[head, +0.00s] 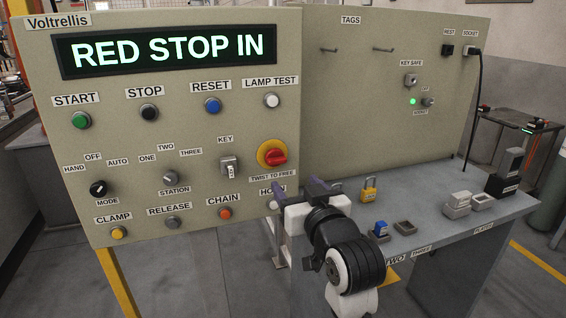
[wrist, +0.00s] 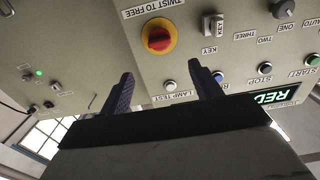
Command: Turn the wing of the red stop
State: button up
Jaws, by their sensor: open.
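The red stop (head: 274,155) is a red knob with a raised wing on a round yellow plate, at the right edge of the control panel (head: 190,130). A "TWIST TO FREE" label is below it. The display (head: 168,49) reads "RED STOP IN". My gripper (head: 304,189) is open and empty, below and slightly right of the stop in the head view. In the wrist view the red stop (wrist: 159,39) shows beyond the fingertips, roughly centred between them. The fingers look apart from it. My gripper partly covers the "HORN" label.
The key switch (head: 229,166) is left of the stop, and the white lamp test button (head: 271,100) is above it. At right a bench (head: 440,215) carries a yellow padlock (head: 369,190) and small blocks. The tags board (head: 370,100) stands behind the bench.

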aim_at(279, 161)
jog(key=p+x, duration=0.2)
jog(key=x, duration=0.9)
jog(key=c, duration=1)
jog(key=shift+m+p, duration=0.4)
jog(key=shift+p, duration=0.05)
jog(key=m+p, duration=0.2)
jog(key=shift+m, duration=0.4)
jog(key=shift+w+d+m+p, duration=0.1)
jog(key=shift+m+p, duration=1.05)
jog(key=shift+m, duration=0.55)
jog(key=shift+f, duration=0.1)
